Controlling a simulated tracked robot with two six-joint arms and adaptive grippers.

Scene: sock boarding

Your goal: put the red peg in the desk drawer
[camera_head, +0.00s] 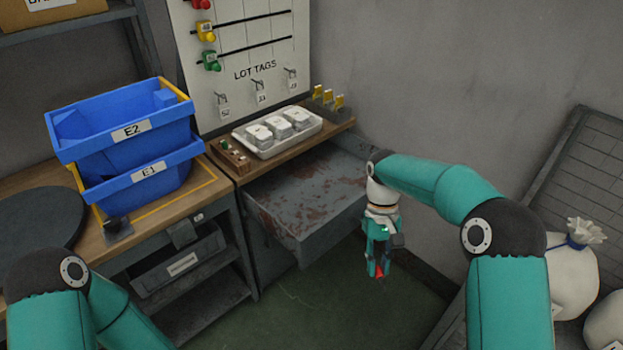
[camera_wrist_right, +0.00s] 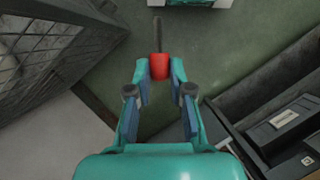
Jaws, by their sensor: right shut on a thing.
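The red peg (camera_wrist_right: 159,67) is between the fingertips of my right gripper (camera_wrist_right: 159,76) in the right wrist view, with a thin grey shaft sticking out beyond them. In the head view, my right gripper (camera_head: 378,262) points down, and a bit of red peg (camera_head: 379,271) shows at its tips. The grey desk drawer (camera_head: 335,228) is pulled out, with a rust-stained inside. My right gripper is to the right of the drawer's front, apart from it. My left arm shows at the lower left, but its gripper is out of view.
A white tray (camera_head: 314,128) with several white blocks stands on the desk above the drawer. A board (camera_head: 240,45) with coloured pegs hangs behind. Blue bins (camera_head: 128,134) are stacked at left. White sacks (camera_head: 570,278) and a leaning grey rack (camera_head: 585,165) are at right.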

